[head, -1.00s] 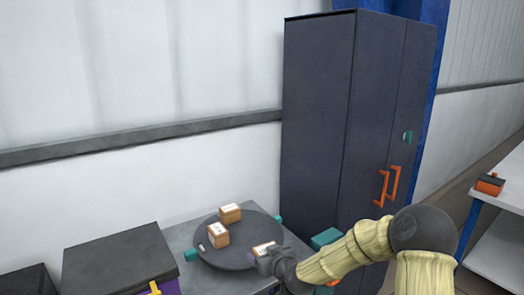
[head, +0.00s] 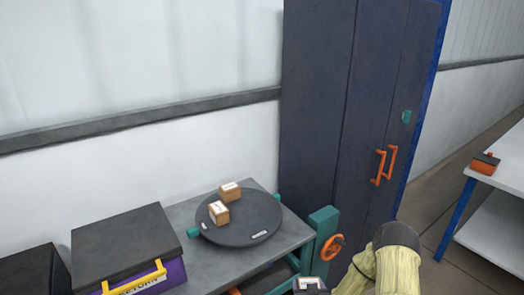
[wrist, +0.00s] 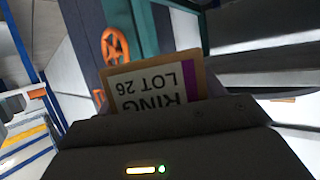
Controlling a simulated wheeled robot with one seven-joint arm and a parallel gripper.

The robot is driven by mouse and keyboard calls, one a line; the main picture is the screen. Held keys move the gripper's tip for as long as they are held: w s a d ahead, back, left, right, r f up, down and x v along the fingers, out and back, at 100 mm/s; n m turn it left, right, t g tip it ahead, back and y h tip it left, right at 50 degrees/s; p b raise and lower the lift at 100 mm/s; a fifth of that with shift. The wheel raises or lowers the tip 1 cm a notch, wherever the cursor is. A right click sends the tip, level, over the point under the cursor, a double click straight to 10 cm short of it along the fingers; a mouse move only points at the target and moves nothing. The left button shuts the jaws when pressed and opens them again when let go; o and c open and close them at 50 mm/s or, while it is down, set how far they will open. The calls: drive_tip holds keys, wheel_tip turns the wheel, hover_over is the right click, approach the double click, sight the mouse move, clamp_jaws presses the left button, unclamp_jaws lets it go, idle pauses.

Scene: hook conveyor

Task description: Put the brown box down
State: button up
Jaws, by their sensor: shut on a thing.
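In the head view my gripper (head: 310,286) is at the bottom edge, partly cut off, in front of the table and clear of the round turntable. The box is hard to make out there.
Two other brown boxes (head: 219,213) stand on the dark turntable (head: 250,217) on a grey table (head: 185,217). A purple return bin (head: 172,272) is at left. A dark cabinet (head: 318,110) stands behind. A white table (head: 500,155) is at right.

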drive_tip(key=s+f, duration=0.3)
drive_tip(key=s, duration=0.5)
drive_tip(key=shift+s+f, duration=0.15)
drive_tip(key=shift+s, duration=0.2)
drive_tip(key=shift+s, duration=0.1)
idle(0.3)
idle(0.4)
